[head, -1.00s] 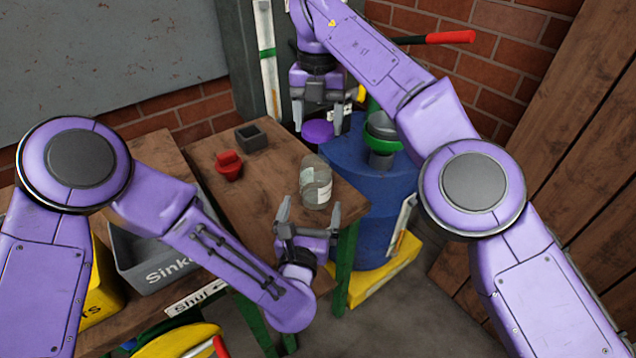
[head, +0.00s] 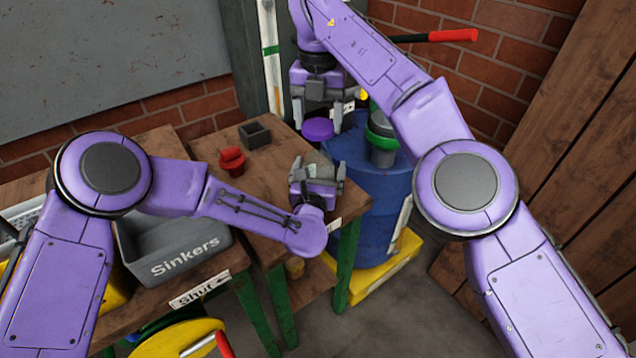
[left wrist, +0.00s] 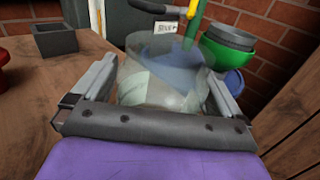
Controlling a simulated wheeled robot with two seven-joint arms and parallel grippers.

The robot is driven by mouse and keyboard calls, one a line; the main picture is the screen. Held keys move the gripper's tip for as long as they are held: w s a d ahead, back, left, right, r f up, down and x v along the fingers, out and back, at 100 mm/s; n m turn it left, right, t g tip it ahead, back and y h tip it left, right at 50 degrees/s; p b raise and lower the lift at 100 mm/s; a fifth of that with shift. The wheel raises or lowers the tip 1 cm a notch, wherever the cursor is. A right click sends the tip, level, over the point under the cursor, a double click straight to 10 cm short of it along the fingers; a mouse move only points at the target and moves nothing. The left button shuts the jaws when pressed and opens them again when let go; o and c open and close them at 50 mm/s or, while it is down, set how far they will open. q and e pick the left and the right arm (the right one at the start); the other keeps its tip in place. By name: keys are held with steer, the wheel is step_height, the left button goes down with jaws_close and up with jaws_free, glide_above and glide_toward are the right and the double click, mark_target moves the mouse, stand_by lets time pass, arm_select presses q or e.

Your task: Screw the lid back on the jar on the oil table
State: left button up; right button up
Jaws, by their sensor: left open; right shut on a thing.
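The glass jar (left wrist: 163,85) with a pale label stands on the wooden oil table (head: 270,190), near its right end. My left gripper (head: 319,167) is open, with its fingers on either side of the jar. In the left wrist view the jar sits between the fingers; I cannot tell whether they touch it. In the head view this gripper hides most of the jar. My right gripper (head: 317,113) is shut on the purple lid (head: 317,129), holding it beyond the jar in the head view, apart from it.
A red object (head: 232,161) and a small dark square container (head: 254,135) stand on the table, left of the jar. A blue barrel (head: 365,200) with a green-rimmed vessel (head: 381,137) stands to the right. A grey "Sinkers" bin (head: 180,262) is at the left.

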arm_select(q)
steer(key=c, duration=1.4)
arm_select(e)
steer(key=shift+w+f, duration=0.1)
steer(key=shift+f, duration=2.4)
steer(key=shift+f, duration=0.85)
steer(key=shift+f, duration=0.6)
